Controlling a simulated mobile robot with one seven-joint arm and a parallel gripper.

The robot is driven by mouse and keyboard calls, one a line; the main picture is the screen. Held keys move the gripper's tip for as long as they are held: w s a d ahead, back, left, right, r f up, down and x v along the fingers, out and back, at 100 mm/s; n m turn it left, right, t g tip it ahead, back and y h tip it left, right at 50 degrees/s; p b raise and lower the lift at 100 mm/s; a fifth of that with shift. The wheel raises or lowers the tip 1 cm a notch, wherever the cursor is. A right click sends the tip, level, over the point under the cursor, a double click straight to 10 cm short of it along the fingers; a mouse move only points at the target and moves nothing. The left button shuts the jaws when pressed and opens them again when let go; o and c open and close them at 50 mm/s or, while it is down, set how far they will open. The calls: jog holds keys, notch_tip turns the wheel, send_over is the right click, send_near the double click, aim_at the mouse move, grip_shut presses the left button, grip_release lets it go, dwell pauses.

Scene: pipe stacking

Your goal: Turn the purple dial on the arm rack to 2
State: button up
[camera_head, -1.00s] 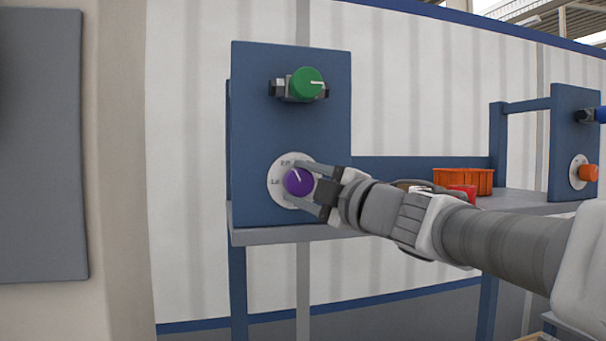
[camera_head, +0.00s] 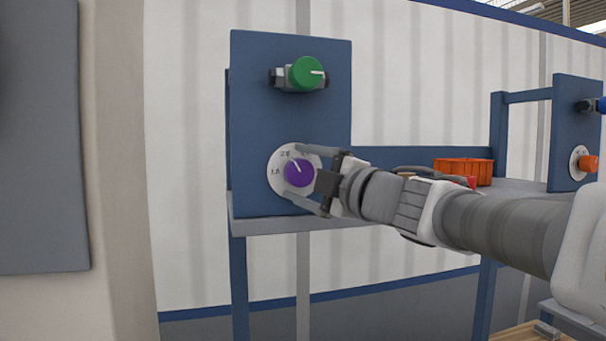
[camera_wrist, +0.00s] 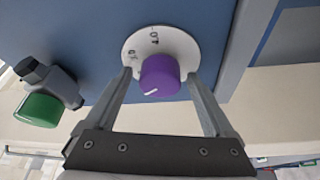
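The purple dial (camera_head: 299,172) sits on a round white face plate low on the blue panel (camera_head: 252,130) of the rack. Its white pointer line tilts up and left, near the upper marks; the small print is hard to read. My gripper (camera_head: 308,178) is open around the dial, one finger above and one below, with gaps to the knob. In the wrist view the purple dial (camera_wrist: 160,76) stands between the two spread fingertips of my gripper (camera_wrist: 160,78), touching neither visibly. Part of the scale is hidden behind the knob and fingers.
A green knob (camera_head: 306,74) on a grey valve is above the dial; it also shows in the wrist view (camera_wrist: 40,108). An orange bin (camera_head: 463,171) stands on the shelf at right. A second panel (camera_head: 566,140) carries an orange knob (camera_head: 587,163).

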jog(key=b+v, duration=0.2)
jog(key=v, duration=1.5)
jog(key=shift+s, duration=0.2)
jog(key=shift+d+r, duration=0.1)
